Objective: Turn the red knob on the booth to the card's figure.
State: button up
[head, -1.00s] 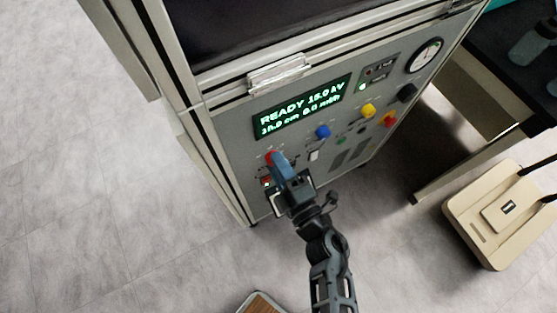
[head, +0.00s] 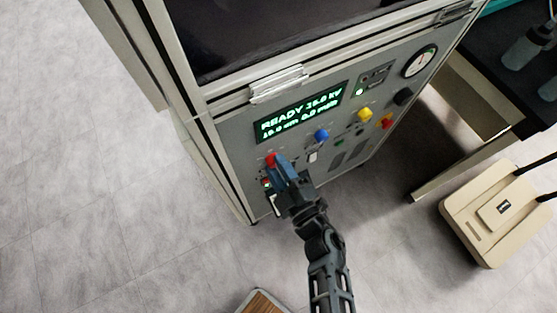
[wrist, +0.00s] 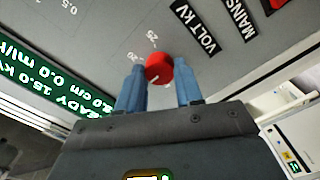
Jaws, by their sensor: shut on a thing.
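The booth's grey panel (head: 300,165) carries a red knob (head: 271,159) at its left, below the green display (head: 300,110). My gripper (head: 275,165) reaches up to this knob. In the wrist view the two blue fingers (wrist: 160,85) stand on either side of the red knob (wrist: 159,67) and are shut on it. A pale mark shows on the knob's lower edge. Scale figures near 20 and 25 are printed beside it. The display reads READY with a kV figure that looks like 15.0 in the wrist view (wrist: 40,95). I see no card with a figure.
Blue (head: 321,135) and yellow (head: 365,114) knobs, a red-and-yellow control (head: 386,122) and a round gauge (head: 419,61) are further right on the panel. A dark bench (head: 510,80) with bottles and a beige case (head: 495,220) stand at the right. The floor at left is clear.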

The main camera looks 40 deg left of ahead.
jog(key=o, duration=1)
jog(key=shift+o, duration=0.2)
jog(key=v, duration=0.7)
jog(key=shift+d, duration=0.4)
jog(key=shift+s, duration=0.1)
